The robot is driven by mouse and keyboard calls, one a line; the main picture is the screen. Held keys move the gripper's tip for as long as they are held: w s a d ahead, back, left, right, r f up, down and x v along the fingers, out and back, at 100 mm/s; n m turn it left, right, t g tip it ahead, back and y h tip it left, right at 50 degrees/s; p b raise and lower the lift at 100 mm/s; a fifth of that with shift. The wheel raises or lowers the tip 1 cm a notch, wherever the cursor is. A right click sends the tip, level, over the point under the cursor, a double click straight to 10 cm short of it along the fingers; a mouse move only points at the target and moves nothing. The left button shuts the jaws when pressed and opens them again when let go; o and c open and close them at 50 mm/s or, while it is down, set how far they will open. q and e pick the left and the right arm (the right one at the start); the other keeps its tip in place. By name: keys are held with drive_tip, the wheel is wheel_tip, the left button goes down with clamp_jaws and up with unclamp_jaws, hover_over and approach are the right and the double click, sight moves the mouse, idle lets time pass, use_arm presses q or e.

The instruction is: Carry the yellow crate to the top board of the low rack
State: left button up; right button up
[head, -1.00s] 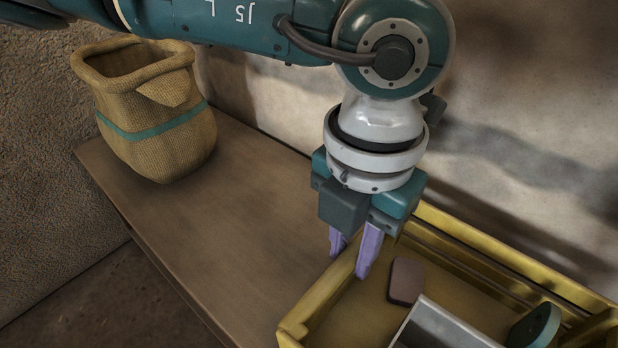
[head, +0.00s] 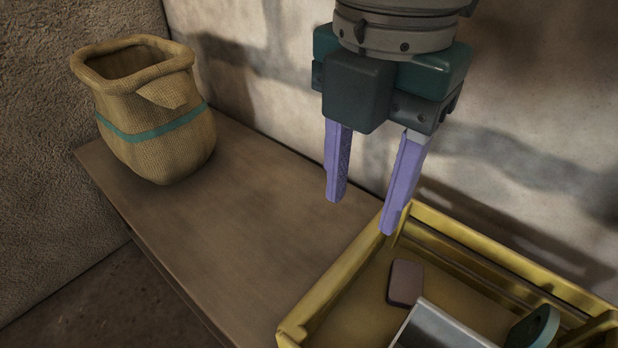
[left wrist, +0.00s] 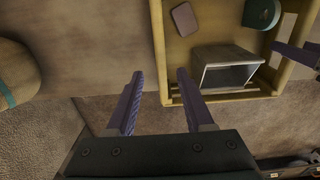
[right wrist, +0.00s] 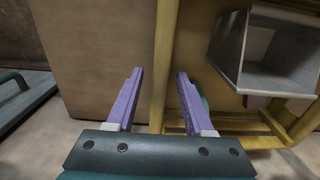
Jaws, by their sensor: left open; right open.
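The yellow crate (head: 335,281) stands on a brown wooden board, cut off at the lower right of the head view. My left gripper (head: 363,216) is open and empty, above the crate's far left corner and clear of its rim. I cannot tell how deep the fingers reach. No board is clearly recognisable as the low rack's.
The crate holds a brownish block (head: 405,282), a grey metal box (head: 445,330) and a green round piece (head: 535,326). A woven sack (head: 155,120) with a green band stands at the board's left end. The brown board (head: 230,235) between is bare; a wall rises behind.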

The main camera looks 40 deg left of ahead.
drive_tip(key=shift+r, duration=0.2)
use_arm(q)
wheel_tip(320, 180, up, 3)
drive_tip(key=shift+f, duration=0.1)
use_arm(e)
wheel_tip(320, 180, up, 12)
drive_tip(key=shift+f, duration=0.15)
